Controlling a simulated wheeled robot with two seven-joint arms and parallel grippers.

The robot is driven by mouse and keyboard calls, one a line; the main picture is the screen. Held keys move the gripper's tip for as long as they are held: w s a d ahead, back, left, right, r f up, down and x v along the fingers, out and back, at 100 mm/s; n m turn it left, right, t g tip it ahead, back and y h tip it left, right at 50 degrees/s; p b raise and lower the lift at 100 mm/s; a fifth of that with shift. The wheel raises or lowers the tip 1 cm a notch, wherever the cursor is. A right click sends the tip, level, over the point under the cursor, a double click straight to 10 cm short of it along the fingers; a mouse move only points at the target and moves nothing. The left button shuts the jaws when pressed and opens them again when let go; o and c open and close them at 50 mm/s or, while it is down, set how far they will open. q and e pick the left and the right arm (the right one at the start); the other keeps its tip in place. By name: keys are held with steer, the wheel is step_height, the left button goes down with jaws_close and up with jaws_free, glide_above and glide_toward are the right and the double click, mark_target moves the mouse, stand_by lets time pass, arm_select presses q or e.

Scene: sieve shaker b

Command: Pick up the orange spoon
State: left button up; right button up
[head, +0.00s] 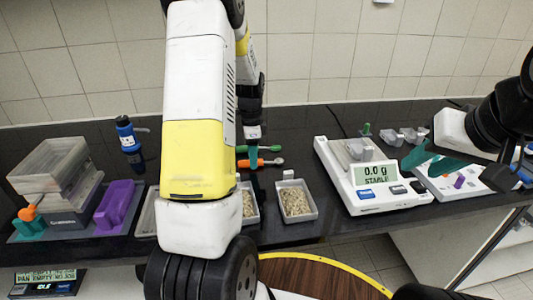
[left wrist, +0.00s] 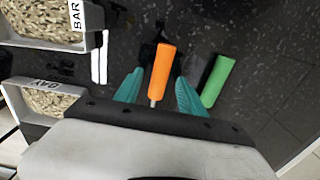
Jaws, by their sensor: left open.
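The orange spoon (head: 268,162) lies on the dark bench in the head view, partly hidden by my left arm. In the left wrist view its orange handle (left wrist: 162,70) shows between the two teal fingers of my left gripper (left wrist: 158,92). The fingers are open, with a gap on each side of the handle. My left gripper (head: 253,158) points down at the bench. My right gripper (head: 431,161) is over the right of the bench near the scale, its teal fingers apart and empty.
A green-handled tool (left wrist: 218,80) lies just right of the orange handle. Trays of grain (head: 313,215) stand at the bench front. A scale (head: 345,190) reading 0.0 g stands right.

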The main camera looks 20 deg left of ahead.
arm_select(q)
steer(key=shift+f, duration=0.25)
jaws_close()
steer(key=shift+r, duration=0.1)
